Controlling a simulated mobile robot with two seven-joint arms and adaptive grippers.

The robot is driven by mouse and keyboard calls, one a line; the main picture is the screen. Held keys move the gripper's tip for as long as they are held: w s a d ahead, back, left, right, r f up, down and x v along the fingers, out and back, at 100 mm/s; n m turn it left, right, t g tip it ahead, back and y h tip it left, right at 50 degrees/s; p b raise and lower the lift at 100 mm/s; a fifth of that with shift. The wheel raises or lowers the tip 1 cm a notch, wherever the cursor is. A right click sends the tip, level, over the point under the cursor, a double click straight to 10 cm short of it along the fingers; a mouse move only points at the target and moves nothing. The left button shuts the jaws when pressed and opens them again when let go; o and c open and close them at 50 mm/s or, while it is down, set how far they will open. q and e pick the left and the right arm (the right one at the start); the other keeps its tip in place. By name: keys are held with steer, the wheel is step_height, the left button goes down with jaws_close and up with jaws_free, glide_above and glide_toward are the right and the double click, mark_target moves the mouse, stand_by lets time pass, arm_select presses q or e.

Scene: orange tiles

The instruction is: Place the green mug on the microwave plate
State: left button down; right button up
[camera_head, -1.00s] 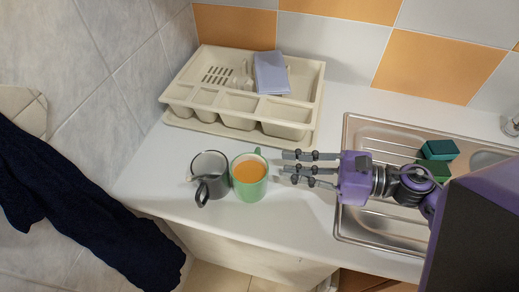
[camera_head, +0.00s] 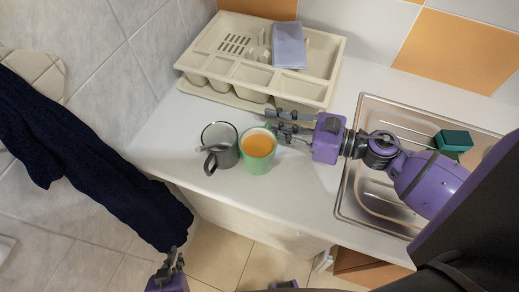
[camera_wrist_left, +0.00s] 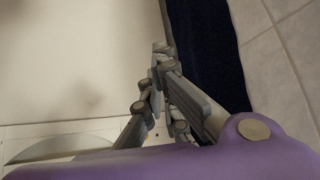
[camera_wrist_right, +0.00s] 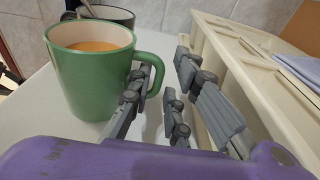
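The green mug (camera_head: 257,164) with an orange-brown drink stands upright on the white counter, touching or nearly touching a dark grey mug (camera_head: 228,158). In the right wrist view the green mug (camera_wrist_right: 88,82) stands at left, its handle toward my fingers. My right gripper (camera_head: 276,127) is open at the handle. One finger overlaps the handle opening and the other is apart on the far side. My left gripper (camera_head: 174,262) is low at the counter's front left; its fingertips come together, empty, in the left wrist view (camera_wrist_left: 160,50). No microwave plate shows.
A cream cutlery tray (camera_head: 204,64) with a folded cloth (camera_head: 289,45) stands behind the mugs, close to my right gripper. A steel sink (camera_head: 362,188) with a green sponge (camera_head: 453,140) is at right. Dark blue cloth (camera_head: 90,170) hangs at left. Counter in front is clear.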

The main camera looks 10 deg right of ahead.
steer(key=shift+f, duration=0.1)
steer(key=shift+c, duration=0.3)
jaws_close()
arm_select(q)
steer(key=shift+s+a+f, duration=0.2)
steer(key=shift+s, duration=0.3)
steer(key=shift+w, duration=0.15)
arm_select(e)
steer(key=shift+r, duration=0.65)
arm_select(q)
steer(key=shift+w+d+r+p, duration=0.2)
steer(key=shift+w+r+p, duration=0.3)
steer(key=shift+r+p, duration=0.3)
arm_select(e)
step_height(320, 180, up, 17)
